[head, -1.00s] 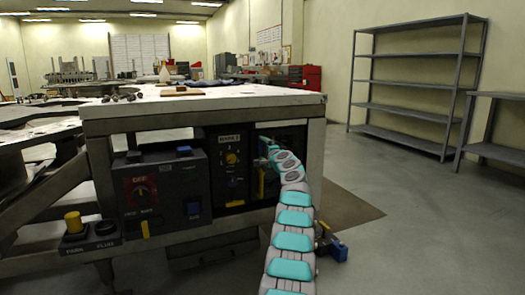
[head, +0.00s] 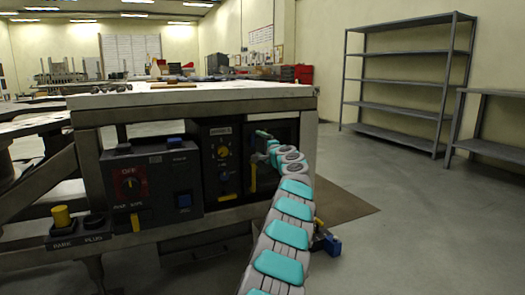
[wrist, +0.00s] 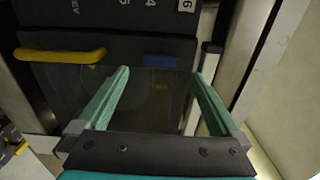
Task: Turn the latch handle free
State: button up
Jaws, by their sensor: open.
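A yellow bar handle (wrist: 60,55) is on a dark panel at the upper left of the wrist view. It seems to be the upright yellow bar (head: 252,175) in the head view, beside the dark right-hand compartment; I cannot tell for sure that it is the latch handle. A small blue block (wrist: 160,60) sits right of it in the wrist view. My gripper (wrist: 160,85) is open, its two teal fingers apart with nothing held between them. The yellow bar lies outside the fingers, to the left. In the head view my gripper (head: 265,142) is in front of the right-hand compartment.
The white tabletop (head: 190,96) is above. A blue object (head: 328,243) is low behind my arm.

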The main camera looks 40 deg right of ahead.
jog(key=shift+v, duration=1.05)
jog(key=shift+s, duration=0.1)
